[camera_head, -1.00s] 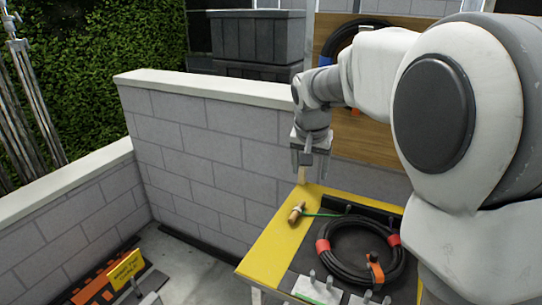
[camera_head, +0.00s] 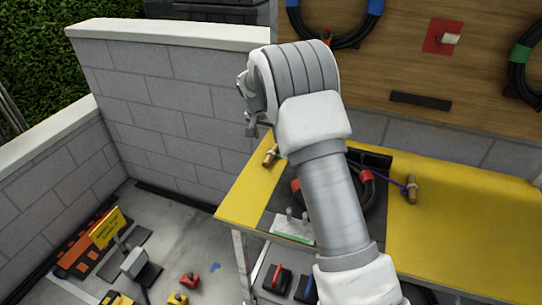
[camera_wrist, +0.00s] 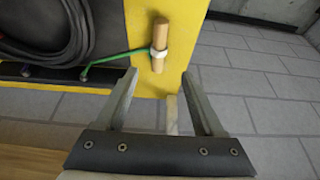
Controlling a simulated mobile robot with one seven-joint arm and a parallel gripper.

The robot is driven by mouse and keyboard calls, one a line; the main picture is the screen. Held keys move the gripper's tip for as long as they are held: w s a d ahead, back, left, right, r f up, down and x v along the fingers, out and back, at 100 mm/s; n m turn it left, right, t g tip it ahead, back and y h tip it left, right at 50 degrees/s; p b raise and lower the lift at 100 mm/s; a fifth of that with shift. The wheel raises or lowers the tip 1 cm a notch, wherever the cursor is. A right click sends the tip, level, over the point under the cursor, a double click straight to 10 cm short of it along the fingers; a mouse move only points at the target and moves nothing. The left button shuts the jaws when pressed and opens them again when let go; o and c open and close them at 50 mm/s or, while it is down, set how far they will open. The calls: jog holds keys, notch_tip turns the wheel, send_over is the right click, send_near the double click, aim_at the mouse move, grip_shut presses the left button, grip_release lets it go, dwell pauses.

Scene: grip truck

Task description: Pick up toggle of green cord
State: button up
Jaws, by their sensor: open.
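The green cord's toggle (camera_wrist: 160,38) is a short wooden peg with a white band. In the wrist view it lies on the yellow table edge (camera_wrist: 190,15), just beyond my fingertips. The green cord (camera_wrist: 110,58) runs left from its band. My gripper (camera_wrist: 160,73) is open, with nothing held between its fingers, and the toggle lines up with the gap. In the head view the toggle (camera_head: 270,156) lies at the table's left end, partly beside my arm. My gripper (camera_head: 251,128) shows only in part there, left of my wrist and near the toggle.
A black cable coil (camera_wrist: 45,25) lies beside the toggle. A second toggle (camera_head: 411,189) on a purple cord lies at the table's right. A block wall (camera_head: 180,90) stands behind and left. Coils hang on the wooden board (camera_head: 400,65).

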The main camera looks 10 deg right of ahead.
aim_at(271, 152)
jog(key=x, duration=0.4)
jog(key=shift+f, duration=0.1)
jog(key=shift+x, duration=2.6)
jog(key=shift+s, duration=0.2)
grip_shut()
